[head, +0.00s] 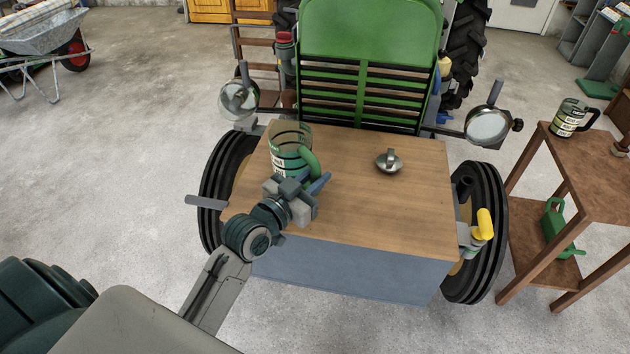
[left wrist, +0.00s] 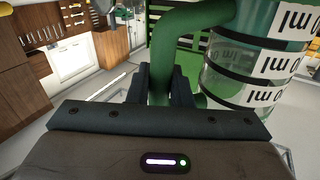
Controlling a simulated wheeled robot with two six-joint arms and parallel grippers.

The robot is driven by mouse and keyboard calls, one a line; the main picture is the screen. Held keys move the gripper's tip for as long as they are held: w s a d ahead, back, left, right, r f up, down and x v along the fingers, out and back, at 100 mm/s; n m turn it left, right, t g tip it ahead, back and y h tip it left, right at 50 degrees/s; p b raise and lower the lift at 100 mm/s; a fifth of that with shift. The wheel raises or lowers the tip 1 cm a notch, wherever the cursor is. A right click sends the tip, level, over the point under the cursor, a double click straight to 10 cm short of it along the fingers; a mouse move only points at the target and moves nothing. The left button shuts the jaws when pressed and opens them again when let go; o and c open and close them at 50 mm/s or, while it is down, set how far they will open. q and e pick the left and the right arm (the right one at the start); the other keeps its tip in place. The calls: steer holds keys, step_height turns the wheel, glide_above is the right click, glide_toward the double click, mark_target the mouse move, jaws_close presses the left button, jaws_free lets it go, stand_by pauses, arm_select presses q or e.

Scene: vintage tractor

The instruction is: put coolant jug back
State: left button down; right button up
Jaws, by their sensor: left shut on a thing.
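The coolant jug (head: 291,160) is a clear jug with dark bands, white labels and a green handle. It looks upright at the left side of the wooden top in front of the tractor. I cannot tell whether it stands on the top or is just above it. My left gripper (head: 304,184) is shut on its green handle. In the left wrist view the green handle (left wrist: 172,50) passes between the fingers, and the jug's marked body (left wrist: 250,65) is to the right. My right gripper does not show.
A wooden bench top (head: 395,215) with a small metal dish (head: 389,162) is mostly clear. A brown shelf (head: 605,185) at right bears a black-handled jug (head: 570,118), with a green can (head: 556,228) below. Tractor headlamps (head: 488,125) flank the grille. A wheelbarrow (head: 45,35) stands at far left.

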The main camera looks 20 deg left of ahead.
arm_select(q)
steer(key=c, duration=1.3)
jaws_free()
steer(key=shift+f, duration=0.1)
steer(key=shift+c, duration=0.2)
steer(key=shift+o, duration=0.2)
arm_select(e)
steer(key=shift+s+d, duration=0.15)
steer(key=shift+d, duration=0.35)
arm_select(q)
steer(key=shift+s, duration=0.1)
steer(key=v, duration=0.6)
steer(key=shift+s, duration=0.15)
steer(key=p+v, duration=0.1)
steer(key=v, duration=0.4)
steer(key=shift+s+a, duration=0.15)
steer(key=shift+s, duration=0.15)
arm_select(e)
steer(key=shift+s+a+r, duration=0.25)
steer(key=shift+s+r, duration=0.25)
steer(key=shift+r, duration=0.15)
